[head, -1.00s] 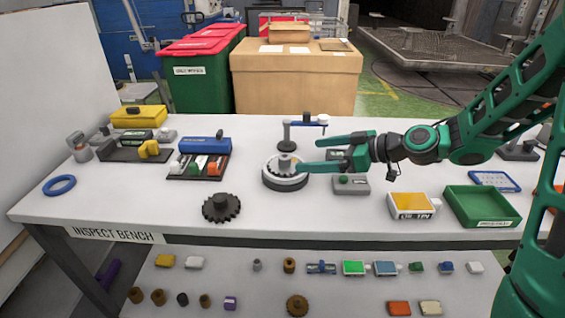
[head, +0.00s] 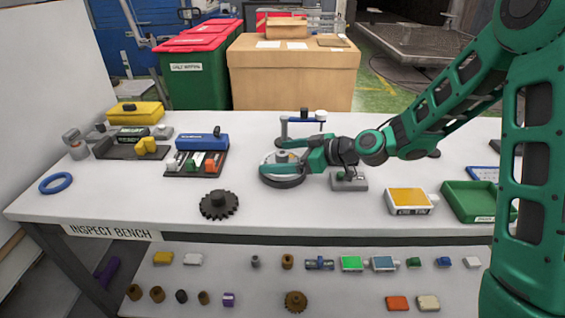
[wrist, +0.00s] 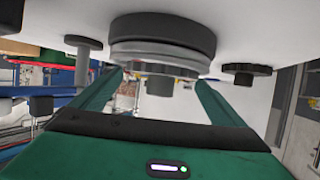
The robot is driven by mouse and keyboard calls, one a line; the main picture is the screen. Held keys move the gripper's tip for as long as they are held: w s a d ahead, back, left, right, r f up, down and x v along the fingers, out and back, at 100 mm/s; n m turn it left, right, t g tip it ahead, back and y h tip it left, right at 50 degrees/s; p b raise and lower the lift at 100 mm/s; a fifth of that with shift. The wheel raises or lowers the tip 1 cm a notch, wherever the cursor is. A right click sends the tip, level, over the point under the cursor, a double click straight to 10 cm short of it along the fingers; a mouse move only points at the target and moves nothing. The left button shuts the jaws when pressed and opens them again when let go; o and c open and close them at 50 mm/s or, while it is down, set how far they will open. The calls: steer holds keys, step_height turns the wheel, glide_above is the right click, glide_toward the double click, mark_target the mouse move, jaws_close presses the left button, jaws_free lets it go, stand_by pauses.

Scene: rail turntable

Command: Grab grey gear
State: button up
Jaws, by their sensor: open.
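The grey gear (head: 282,157) sits on the round turntable (head: 284,183) in the middle of the bench, its hub standing up. In the wrist view, which looks upside down, the grey gear (wrist: 157,88) shows with its hub between my fingers, below the dark turntable (wrist: 160,32). My gripper (head: 271,155) is open, with one finger on either side of the hub. I cannot tell whether the fingers touch it. The lower finger and the gripper partly hide the gear in the head view.
A dark gear (head: 219,204) lies on the bench to the left. A small stand (head: 303,128) rises just behind the turntable. A grey box with a button (head: 349,181) lies under my wrist. A yellow-topped box (head: 408,200) and green tray (head: 474,201) are right. The front bench middle is clear.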

steer(key=shift+r, duration=0.1)
steer(key=c, duration=1.5)
steer(key=shift+o, duration=0.2)
